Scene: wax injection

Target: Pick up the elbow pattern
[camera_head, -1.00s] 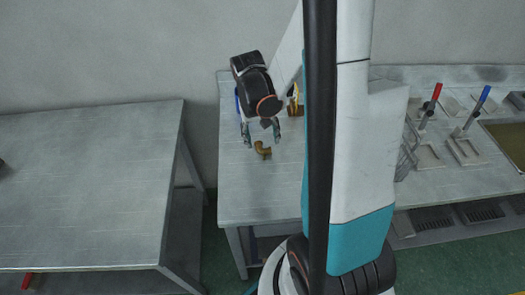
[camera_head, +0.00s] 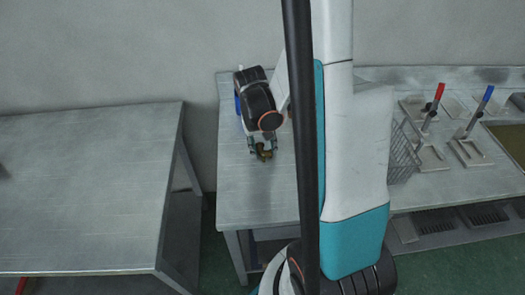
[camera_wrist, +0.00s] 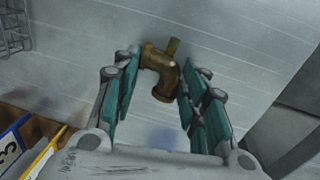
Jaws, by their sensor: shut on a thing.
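The elbow pattern (camera_wrist: 160,66) is a small brown-gold bent pipe piece. In the wrist view it sits between the two teal fingers of my gripper (camera_wrist: 159,82), which is shut on it. In the head view the elbow pattern (camera_head: 264,155) shows between the fingertips of my gripper (camera_head: 262,150), at the tabletop of the middle table (camera_head: 245,195). Whether it touches the table or is slightly lifted cannot be told. My wrist hides part of the table behind it.
Bins with blue and yellow fronts (camera_wrist: 48,160) show at the wrist view's lower left. A wire basket (camera_head: 404,158) and clamps with red and blue handles (camera_head: 483,105) stand to the right. A bare table (camera_head: 80,190) is at left, across a gap.

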